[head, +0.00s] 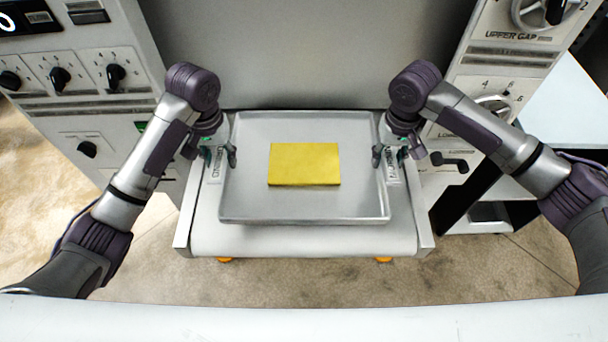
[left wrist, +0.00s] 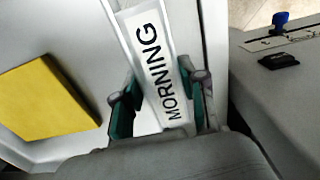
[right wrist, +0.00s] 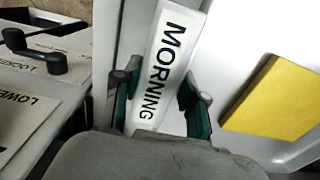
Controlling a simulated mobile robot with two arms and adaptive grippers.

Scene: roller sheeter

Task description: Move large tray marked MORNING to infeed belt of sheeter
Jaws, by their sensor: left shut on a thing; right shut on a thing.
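The large grey tray (head: 305,213) lies over the white infeed belt (head: 300,242) of the sheeter, with a yellow slab (head: 304,164) in its middle. I cannot tell whether its underside touches the belt. My left gripper (head: 222,156) is shut on the tray's left edge, and my right gripper (head: 386,157) is shut on its right edge. A white label reading MORNING (left wrist: 157,65) sits between the left fingers in the left wrist view. A matching MORNING label (right wrist: 167,65) sits between the right fingers in the right wrist view.
Sheeter panels with knobs (head: 60,77) and switches flank the belt on both sides. A dark crank handle (head: 450,161) sticks out near my right gripper. The grey sheeter body (head: 300,55) stands behind the tray. A white shelf unit (head: 565,110) is at the right.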

